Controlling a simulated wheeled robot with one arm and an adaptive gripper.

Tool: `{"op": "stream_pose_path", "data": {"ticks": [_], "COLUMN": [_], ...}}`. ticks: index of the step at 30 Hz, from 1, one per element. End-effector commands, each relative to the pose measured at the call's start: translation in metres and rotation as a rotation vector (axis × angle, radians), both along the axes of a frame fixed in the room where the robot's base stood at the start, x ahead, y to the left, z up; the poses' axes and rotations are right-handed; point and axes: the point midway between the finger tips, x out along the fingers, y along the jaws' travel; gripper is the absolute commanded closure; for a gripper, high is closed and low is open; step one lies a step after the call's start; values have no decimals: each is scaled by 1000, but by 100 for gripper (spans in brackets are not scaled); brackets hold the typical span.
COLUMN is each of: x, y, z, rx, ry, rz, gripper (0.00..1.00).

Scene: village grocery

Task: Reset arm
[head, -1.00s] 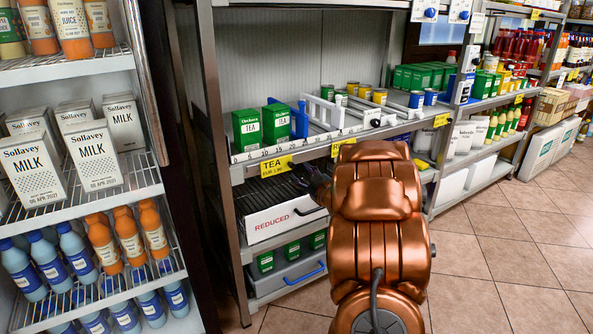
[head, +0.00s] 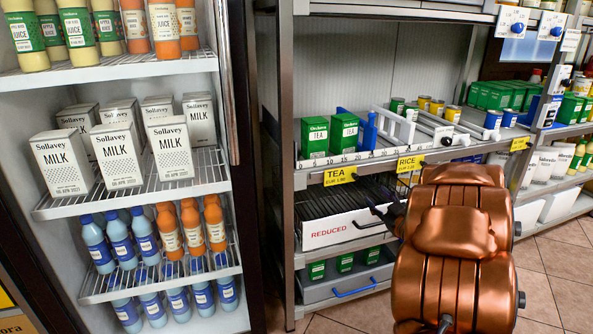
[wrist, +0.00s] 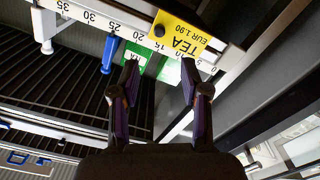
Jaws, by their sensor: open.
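My copper-coloured arm (head: 455,245) reaches toward the shelf unit in the head view. My gripper (wrist: 160,75) shows in the wrist view with its two dark fingers apart and nothing between them. Beyond the fingertips are the shelf edge with its number scale and a yellow TEA price tag (wrist: 180,37). In the head view the gripper is mostly hidden by my arm, in front of the shelf near the REDUCED drawer (head: 338,230).
Two green tea boxes (head: 315,138) stand on the shelf beside a blue divider (head: 367,130). A fridge with milk cartons (head: 62,162) and bottles is at left. A lower grey drawer (head: 322,290) has a blue handle. Tiled floor shows at lower right.

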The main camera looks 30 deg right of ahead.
Motion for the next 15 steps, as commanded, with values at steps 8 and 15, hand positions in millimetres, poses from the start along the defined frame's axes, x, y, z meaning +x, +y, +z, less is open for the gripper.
{"op": "stream_pose_path", "data": {"ticks": [8, 15], "x": [4, 17], "y": [2, 13], "z": [8, 44], "rx": [-2, -4], "ry": [32, 205], "rz": [-16, -114], "gripper": [54, 54]}}
